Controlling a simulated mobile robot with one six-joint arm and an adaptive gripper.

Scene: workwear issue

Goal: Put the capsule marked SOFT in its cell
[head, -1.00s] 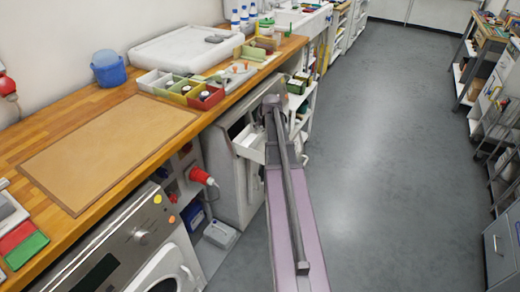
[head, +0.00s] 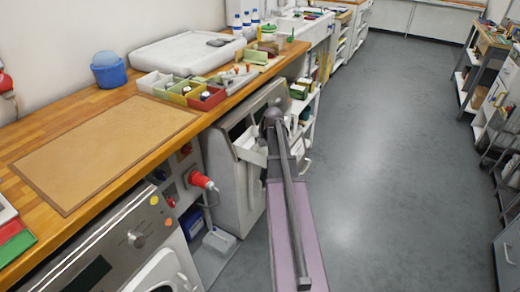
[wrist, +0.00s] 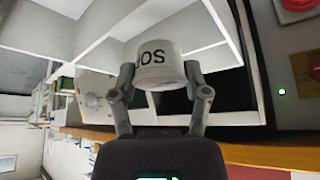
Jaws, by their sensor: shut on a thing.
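My gripper (wrist: 160,85) is shut on a white, round capsule (wrist: 158,62) in the wrist view. Dark letters on its side appear upside down; "SO" can be made out, and the rest is turned out of sight. White-walled cells (wrist: 95,28) lie beyond and around the capsule in that view. I cannot tell whether it is inside a cell or short of one. In the head view, a white open drawer (head: 248,148) sticks out of the machine under the counter, beside my arm. My arm hides the gripper and capsule there.
On the wooden counter (head: 100,205) are a tan board (head: 105,150), a blue tub (head: 108,70), a white tray (head: 190,53) and small boxes, including a red one (head: 207,100). A red plug (head: 203,182) juts out below. The grey floor (head: 400,150) at right is clear.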

